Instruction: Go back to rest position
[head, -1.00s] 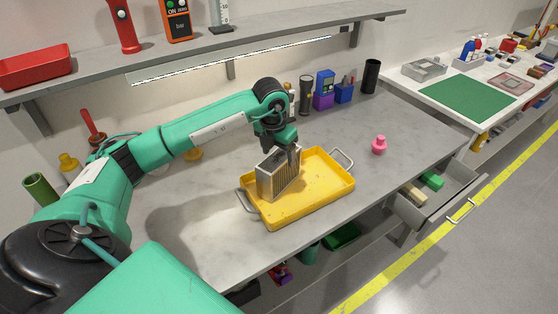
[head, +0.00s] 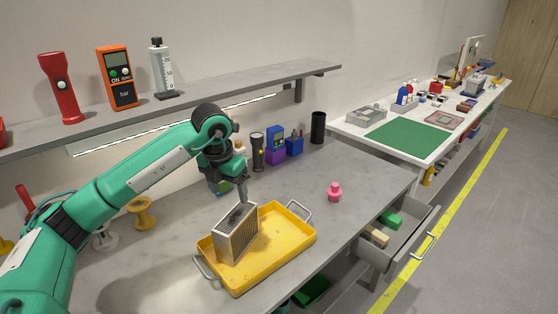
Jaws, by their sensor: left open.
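My left gripper (head: 242,192) points down just above a grey finned metal block (head: 237,236). It is open, and its fingertips show close over the block's top edge. The block stands upright at the left end of a yellow tray (head: 285,262) with metal handles on the grey workbench (head: 160,285). My right gripper is out of view.
An open drawer (head: 408,250) with a green and a tan block juts from the bench's right end. A pink knob (head: 335,192) stands on clear bench right of the tray. A shelf (head: 200,98) runs above; a black cylinder (head: 318,128) stands behind.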

